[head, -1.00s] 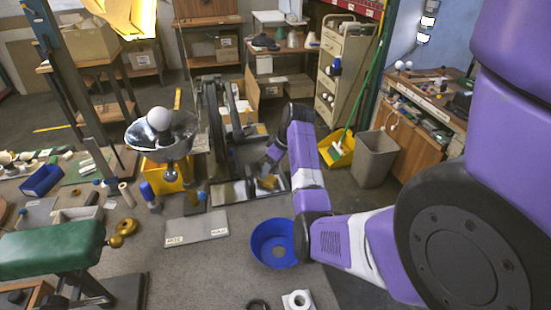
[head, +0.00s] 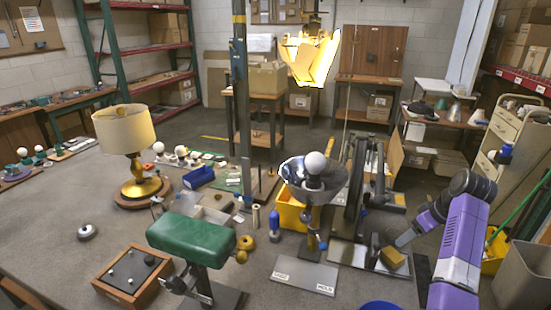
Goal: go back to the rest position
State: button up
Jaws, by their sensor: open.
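My purple arm comes in at the right of the head view. My gripper (head: 397,248) reaches down and left at the end of it, low beside a black upright wheel-like stand. The fingers are small and partly hidden; they look apart, with nothing clearly held. A yellow-brown block (head: 393,258) shows right at the gripper, and I cannot tell if they touch. A bowl-shaped reflector with a white bulb (head: 314,163) stands left of the gripper, on a stand by a grey plate (head: 305,275).
A green padded stool (head: 192,238) and a wooden box (head: 135,275) are at the front left. A brass lamp with a cream shade (head: 124,130) stands behind them. A blue bowl (head: 381,305) is at the bottom edge. A drawer cabinet (head: 505,140) stands at the right.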

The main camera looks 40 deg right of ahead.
jog(key=w+d+r+m+t+h, duration=0.2)
jog(key=d+r+m+h, duration=0.25)
jog(key=d+h, duration=0.25)
jog(key=w+a+t+h, duration=0.1)
jog(key=a, duration=0.3)
jog(key=w+a+t+h, duration=0.1)
jog(key=w+a, duration=0.1)
jog(key=a, duration=0.3)
jog(key=w+a+t+h, duration=0.1)
jog(key=w+a, duration=0.1)
jog(key=a, duration=0.2)
jog(key=shift+a+f+n, duration=0.25)
jog(key=shift+a+f, duration=0.1)
jog(key=shift+f, duration=0.05)
jog(key=s+a+r+n+t+y+b, duration=0.1)
jog(key=s+a+n+t+y, duration=0.25)
jog(key=a, duration=1.45)
jog(key=s+a+r+n+t+y+b, duration=0.1)
jog(key=s+a+t+y, duration=0.4)
jog(key=a, duration=1.3)
jog(key=s+a+f+n+g+y, duration=0.2)
jog(key=s+a+n+g+y, duration=0.1)
jog(key=s+a, duration=0.6)
jog(key=shift+s+f, duration=0.2)
jog(key=shift+s, duration=0.5)
